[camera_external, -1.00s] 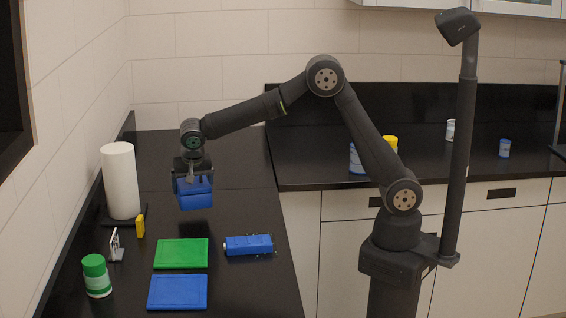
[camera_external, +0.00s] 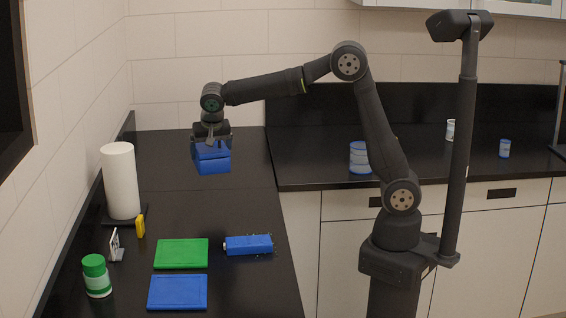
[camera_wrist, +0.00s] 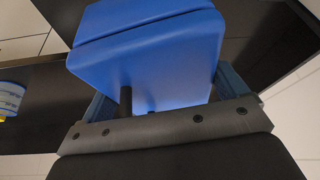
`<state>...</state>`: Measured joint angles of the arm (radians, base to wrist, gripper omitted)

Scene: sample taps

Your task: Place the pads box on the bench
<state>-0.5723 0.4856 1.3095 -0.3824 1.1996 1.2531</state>
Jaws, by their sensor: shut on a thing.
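The pads box, a blue block-shaped box (camera_external: 212,160), is held in my gripper (camera_external: 211,146), raised above the far part of the black bench (camera_external: 235,205). In the wrist view the blue box (camera_wrist: 150,50) fills the upper middle, between the two fingers of my gripper (camera_wrist: 160,100). My gripper is shut on it. The gap between the box's underside and the bench is hard to judge.
A green board (camera_external: 181,253), a blue board (camera_external: 178,292) and a blue bottle-like item (camera_external: 248,245) lie on the near bench. A paper roll (camera_external: 121,182), a yellow item (camera_external: 140,226) and a green-capped jar (camera_external: 96,276) stand at left. The bench's back part looks clear.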

